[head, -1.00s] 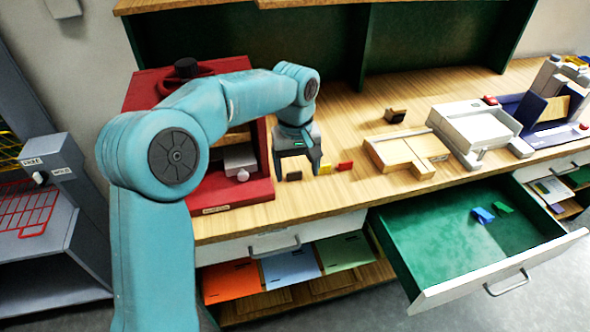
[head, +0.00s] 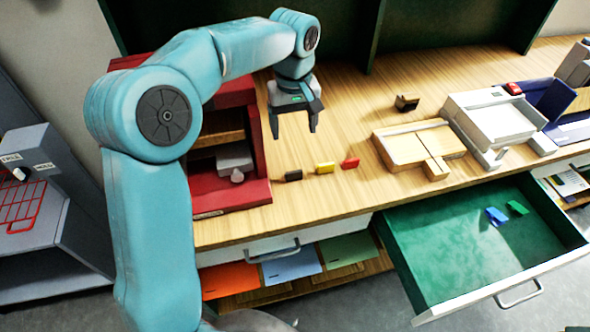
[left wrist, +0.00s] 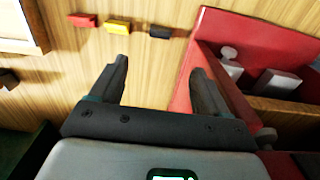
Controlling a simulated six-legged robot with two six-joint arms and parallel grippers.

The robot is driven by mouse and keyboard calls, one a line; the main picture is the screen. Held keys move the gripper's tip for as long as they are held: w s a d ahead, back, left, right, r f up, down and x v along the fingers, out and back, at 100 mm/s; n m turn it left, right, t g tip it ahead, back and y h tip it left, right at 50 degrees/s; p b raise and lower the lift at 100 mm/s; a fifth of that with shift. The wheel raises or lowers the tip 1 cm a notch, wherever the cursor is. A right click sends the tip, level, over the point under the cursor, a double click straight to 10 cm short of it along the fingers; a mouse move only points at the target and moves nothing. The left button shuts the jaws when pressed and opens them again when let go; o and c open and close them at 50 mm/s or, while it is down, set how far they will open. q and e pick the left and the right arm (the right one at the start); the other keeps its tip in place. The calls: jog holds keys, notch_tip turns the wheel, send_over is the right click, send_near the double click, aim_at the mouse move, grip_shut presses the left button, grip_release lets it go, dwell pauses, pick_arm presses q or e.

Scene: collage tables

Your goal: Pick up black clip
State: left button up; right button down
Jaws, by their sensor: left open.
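The black clip (head: 293,176) lies on the wooden tabletop, just right of the red cabinet, at the left end of a short row with a yellow clip (head: 325,168) and a red clip (head: 350,163). My left gripper (head: 295,135) is open and empty above the table, behind the row in the head view. In the left wrist view the black clip (left wrist: 159,32) lies beyond the fingertips, between the yellow clip (left wrist: 117,27) and the red cabinet. The left gripper (left wrist: 160,75) has its two fingers spread wide there. My right gripper does not show.
The red cabinet (head: 262,192) stands close on the left of the clips. A wooden block tray (head: 400,150) and a white device (head: 495,115) stand to the right. An open green drawer (head: 450,250) juts out at the front, with blue and green clips inside.

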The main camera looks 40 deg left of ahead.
pick_arm(q)
send_over(293, 173)
jog(key=f, duration=1)
jog(key=shift+w+a+p, duration=0.1)
jog(key=shift+w+p, duration=0.2)
jog(key=shift+s+f, duration=0.1)
jog(key=shift+f, duration=0.15)
jog(key=f, duration=0.2)
jog(key=f+p, duration=0.1)
jog(key=f, duration=0.1)
jog(key=shift+w+f, duration=0.2)
jog(key=shift+f, duration=0.5)
jog(key=shift+c, duration=0.6)
jog(key=c, duration=1)
